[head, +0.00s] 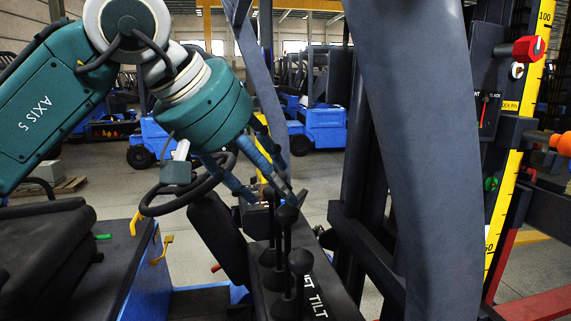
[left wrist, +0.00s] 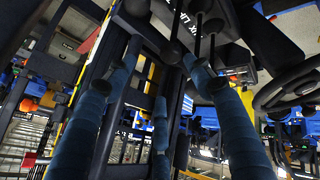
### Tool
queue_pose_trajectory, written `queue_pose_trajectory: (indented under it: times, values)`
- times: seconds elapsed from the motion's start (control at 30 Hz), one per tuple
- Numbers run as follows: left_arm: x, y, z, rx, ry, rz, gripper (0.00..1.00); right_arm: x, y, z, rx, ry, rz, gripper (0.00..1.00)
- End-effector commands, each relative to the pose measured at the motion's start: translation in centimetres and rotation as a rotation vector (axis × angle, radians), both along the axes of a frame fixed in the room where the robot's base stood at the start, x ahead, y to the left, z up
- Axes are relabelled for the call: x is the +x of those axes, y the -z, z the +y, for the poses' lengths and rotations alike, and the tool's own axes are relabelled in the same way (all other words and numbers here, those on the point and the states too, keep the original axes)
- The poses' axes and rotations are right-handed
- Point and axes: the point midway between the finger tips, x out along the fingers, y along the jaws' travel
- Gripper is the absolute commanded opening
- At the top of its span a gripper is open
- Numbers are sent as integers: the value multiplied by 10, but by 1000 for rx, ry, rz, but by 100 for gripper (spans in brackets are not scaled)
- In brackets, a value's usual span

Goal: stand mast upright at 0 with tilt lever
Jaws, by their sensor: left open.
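Several black-knobbed levers rise from a dark console in the head view, among them a near lever (head: 300,262) and a taller lever (head: 287,216) behind it. The word TILT is printed on the console (head: 318,306) beside the near end; I cannot tell for sure which lever it marks. My left gripper (head: 272,186) is open, its blue fingers spread around and above the farther knobs. In the left wrist view the open fingers (left wrist: 160,62) reach toward the levers, and a knob (left wrist: 170,52) shows between them. The dark mast (head: 358,170) stands beyond, partly hidden by a pillar. My right gripper is not seen.
A steering wheel (head: 188,190) and black seat (head: 45,245) lie near my left arm. A wide grey pillar (head: 425,150) blocks the middle right. A yellow scale (head: 510,190), a red-needled gauge (head: 486,110) and a red knob (head: 526,49) stand at the right.

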Motion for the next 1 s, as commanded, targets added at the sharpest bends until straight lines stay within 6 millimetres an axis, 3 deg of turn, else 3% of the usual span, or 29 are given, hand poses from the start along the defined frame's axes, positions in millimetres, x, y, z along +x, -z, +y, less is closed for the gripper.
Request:
queue_pose_trajectory:
  times: [0.07,0.17,0.27,0.43,0.57,0.67,0.87,1.0]
  values:
    - [3,-5,12,39,-17,-24,53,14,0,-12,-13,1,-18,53]
    - [7,0,13,55,-22,-30,53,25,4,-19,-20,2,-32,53]
    - [13,12,8,54,-21,-28,53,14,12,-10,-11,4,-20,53]
    - [28,39,-6,53,-19,-25,53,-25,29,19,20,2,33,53]
    - [40,55,-16,51,-19,-25,53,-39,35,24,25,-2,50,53]
    - [48,66,-23,52,-18,-27,53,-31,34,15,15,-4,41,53]
    - [58,80,-30,49,-19,-28,53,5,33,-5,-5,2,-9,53]
    - [61,84,-32,50,-20,-29,53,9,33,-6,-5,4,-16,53]
